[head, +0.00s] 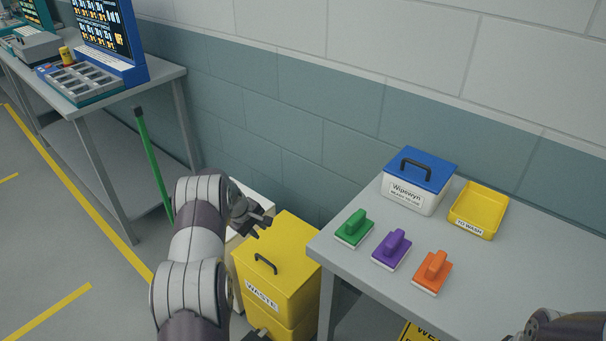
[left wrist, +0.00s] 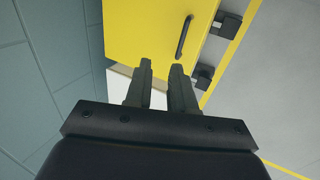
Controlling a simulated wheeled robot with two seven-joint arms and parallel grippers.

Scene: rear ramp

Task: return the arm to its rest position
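My left arm reaches in from the bottom of the head view. Its gripper (head: 262,222) is over the area beside the yellow waste bin (head: 283,258), above a white box (head: 254,204) at the wall. In the left wrist view the two dark fingers (left wrist: 161,68) stand apart with nothing between them. The yellow bin (left wrist: 150,28) shows beyond the fingertips, with its dark handle to the right. Whether the gripper touches the bin or the box cannot be told. A dark part of my right arm shows at the bottom right of the head view; its gripper is out of view.
A grey table (head: 500,290) at the right holds a blue-lidded box (head: 418,180), a yellow tray (head: 478,208) and green, purple and orange brushes. A green pole (head: 152,165) leans at the left bench (head: 150,84). Floor at the left is clear.

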